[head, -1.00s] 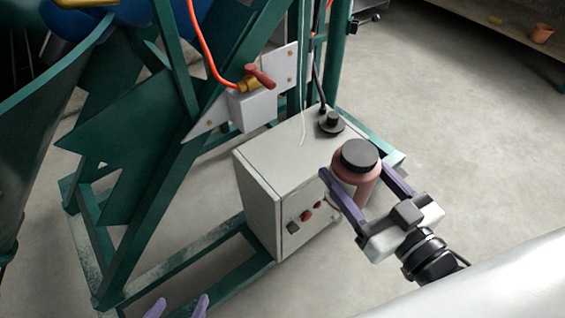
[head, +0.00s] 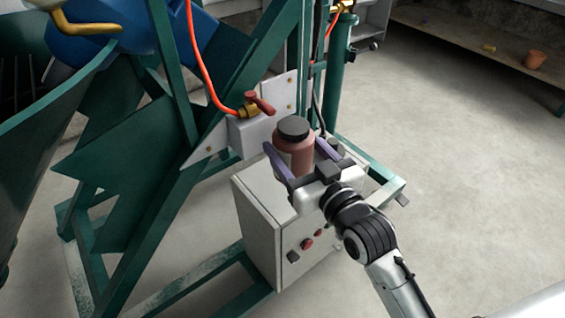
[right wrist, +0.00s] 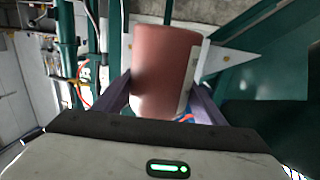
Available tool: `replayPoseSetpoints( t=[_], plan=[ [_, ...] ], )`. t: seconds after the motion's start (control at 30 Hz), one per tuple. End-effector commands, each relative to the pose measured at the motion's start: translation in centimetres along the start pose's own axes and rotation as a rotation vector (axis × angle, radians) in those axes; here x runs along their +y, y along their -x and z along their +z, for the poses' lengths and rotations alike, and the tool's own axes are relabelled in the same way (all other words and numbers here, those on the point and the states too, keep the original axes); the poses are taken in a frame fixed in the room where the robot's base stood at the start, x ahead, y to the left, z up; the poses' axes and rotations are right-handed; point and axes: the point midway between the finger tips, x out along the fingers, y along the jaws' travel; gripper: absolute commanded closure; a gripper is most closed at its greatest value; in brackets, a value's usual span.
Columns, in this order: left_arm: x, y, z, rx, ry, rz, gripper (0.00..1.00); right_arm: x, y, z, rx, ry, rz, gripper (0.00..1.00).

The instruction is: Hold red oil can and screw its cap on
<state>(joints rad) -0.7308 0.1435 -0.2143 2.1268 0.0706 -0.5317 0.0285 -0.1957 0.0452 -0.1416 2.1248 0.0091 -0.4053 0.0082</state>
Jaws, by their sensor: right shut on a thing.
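The red oil can (head: 292,156) is upright above the grey-white box, with a black cap (head: 293,128) on its top. Whether the cap is tight or loose cannot be told. My right gripper (head: 297,148) is shut on the can, with its purple fingers along the can's two sides. In the right wrist view the can's red body (right wrist: 163,72) stands between the fingers (right wrist: 160,92), and the cap is not visible there. My left gripper is not in view.
The grey-white control box (head: 262,232) with knobs stands below the can. A green steel frame (head: 130,175) fills the left. A red-handled valve (head: 258,105) with an orange hose sits close behind the can. Open floor (head: 470,180) lies to the right.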

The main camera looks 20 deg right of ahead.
Motion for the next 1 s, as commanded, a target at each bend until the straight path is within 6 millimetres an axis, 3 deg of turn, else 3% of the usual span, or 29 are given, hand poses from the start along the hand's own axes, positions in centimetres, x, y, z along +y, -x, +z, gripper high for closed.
replayPoseSetpoints(
  t=[0.03,0.17,0.2,0.3,0.73,1.0],
  plan=[
    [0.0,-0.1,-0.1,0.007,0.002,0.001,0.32,-0.3,-1.3,-0.2,0.007,-0.001,-0.001,0.98],
    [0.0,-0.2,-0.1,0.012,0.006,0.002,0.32,-0.8,-3.5,-0.2,0.006,0.0,-0.001,0.98],
    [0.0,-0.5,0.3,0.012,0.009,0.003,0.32,-0.7,-3.3,1.0,-0.001,0.001,0.0,0.98],
    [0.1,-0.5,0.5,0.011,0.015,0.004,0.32,-0.7,-3.2,1.7,0.001,0.001,0.0,0.98],
    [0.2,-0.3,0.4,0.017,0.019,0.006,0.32,-0.6,-3.2,2.4,0.002,0.001,0.0,0.98],
    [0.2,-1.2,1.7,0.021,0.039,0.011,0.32,-0.6,-3.5,6.7,0.002,0.001,0.0,0.98]
  ],
)
